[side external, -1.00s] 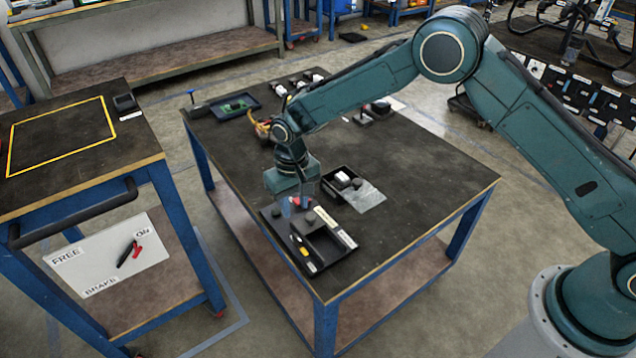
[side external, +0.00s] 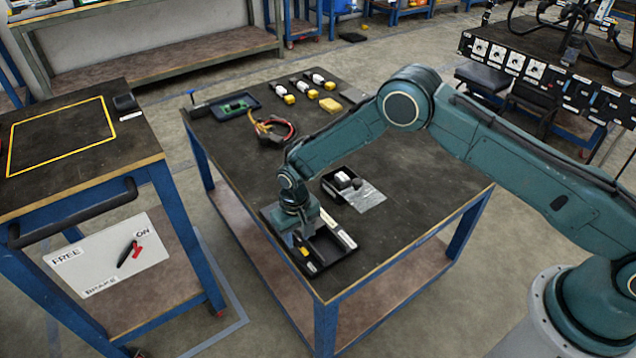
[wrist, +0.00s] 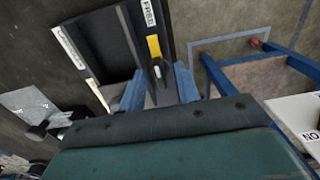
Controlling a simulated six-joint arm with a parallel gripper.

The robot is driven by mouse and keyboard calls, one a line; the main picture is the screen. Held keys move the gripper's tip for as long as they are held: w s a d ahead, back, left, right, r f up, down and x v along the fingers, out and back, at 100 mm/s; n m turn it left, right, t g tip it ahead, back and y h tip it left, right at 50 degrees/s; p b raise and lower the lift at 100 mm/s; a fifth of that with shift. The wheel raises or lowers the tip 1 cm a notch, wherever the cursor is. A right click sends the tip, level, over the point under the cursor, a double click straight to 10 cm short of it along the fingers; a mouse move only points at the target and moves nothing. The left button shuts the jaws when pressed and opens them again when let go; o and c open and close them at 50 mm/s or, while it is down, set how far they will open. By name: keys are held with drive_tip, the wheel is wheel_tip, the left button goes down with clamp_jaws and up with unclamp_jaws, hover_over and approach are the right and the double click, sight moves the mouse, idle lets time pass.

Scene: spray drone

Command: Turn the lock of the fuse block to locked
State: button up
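A black tray-like block (side external: 328,246) lies at the front left corner of the dark table and looks like the fuse block. It also shows in the wrist view (wrist: 100,35), with a black strip along its right side. That strip carries a FREE label (wrist: 149,13), a yellow piece (wrist: 154,47) and a small whitish part (wrist: 157,71), possibly on the lock. My gripper (wrist: 160,88) is open, with its fingers apart on either side of the strip near the whitish part. In the side view my gripper (side external: 299,236) is low over the block's left part, hiding the lock; contact cannot be told.
A small black box (side external: 343,183) and a grey sheet (side external: 366,197) lie just behind the block. A wire bundle (side external: 270,130), a tray with a green board (side external: 237,104) and several connectors stand farther back. The table's right side is clear. A trolley stands at left.

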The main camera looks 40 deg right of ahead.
clamp_jaws()
drive_tip(key=shift+n, duration=0.3)
drive_tip(key=n, duration=0.8)
drive_tip(key=shift+n, duration=0.3)
drive_tip(key=n, duration=0.4)
drive_tip(key=shift+n, duration=2.4)
